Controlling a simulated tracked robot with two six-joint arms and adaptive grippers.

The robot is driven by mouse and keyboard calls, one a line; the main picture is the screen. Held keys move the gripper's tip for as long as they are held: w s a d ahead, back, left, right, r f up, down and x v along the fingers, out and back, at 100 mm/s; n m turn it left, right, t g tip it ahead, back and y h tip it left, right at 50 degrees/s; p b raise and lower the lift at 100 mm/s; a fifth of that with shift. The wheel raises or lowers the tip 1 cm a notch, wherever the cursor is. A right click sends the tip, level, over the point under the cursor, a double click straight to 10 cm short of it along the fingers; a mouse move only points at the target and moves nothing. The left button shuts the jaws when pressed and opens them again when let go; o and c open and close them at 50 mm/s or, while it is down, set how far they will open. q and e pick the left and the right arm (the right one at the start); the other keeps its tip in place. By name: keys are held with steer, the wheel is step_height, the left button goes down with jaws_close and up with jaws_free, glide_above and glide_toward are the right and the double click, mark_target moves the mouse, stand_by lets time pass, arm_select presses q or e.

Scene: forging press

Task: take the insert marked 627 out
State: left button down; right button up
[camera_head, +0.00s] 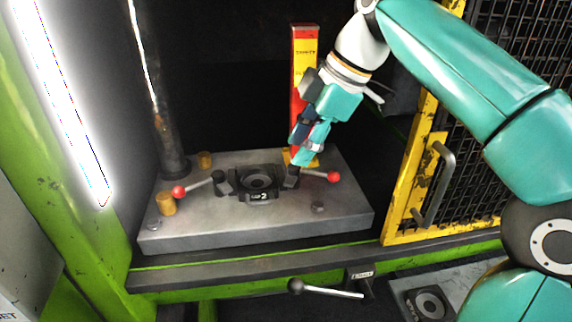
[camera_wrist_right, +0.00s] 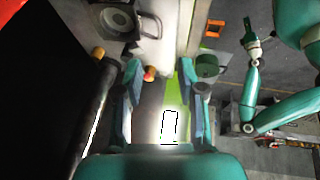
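A dark insert (camera_head: 258,182) with a round recess sits between two clamps on the grey press plate (camera_head: 290,224). Its label ends in a 2; the rest is too small to read. It also shows in the wrist view (camera_wrist_right: 116,19). The left clamp (camera_head: 221,183) and right clamp (camera_head: 291,178) have red-knobbed levers pointing outward. My right gripper (camera_head: 304,157) is above the right clamp, fingers pointing down, and hides part of it. In the wrist view its fingers (camera_wrist_right: 161,100) are apart with nothing held. My left gripper (camera_wrist_right: 250,38) is outside the press; its finger opening is unclear.
A red and yellow post (camera_head: 302,50) stands behind my right gripper. A yellow-framed mesh door (camera_head: 433,175) is at the right. A dark column (camera_head: 160,100) and brass pegs (camera_head: 166,203) are at the left. Another insert (camera_head: 428,303) lies lower right, below a lever (camera_head: 330,290).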

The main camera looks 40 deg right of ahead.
mark_target(266, 201)
steer(key=x, duration=1.6)
steer(key=shift+w+f, duration=0.1)
steer(key=shift+f, duration=0.15)
jaws_close()
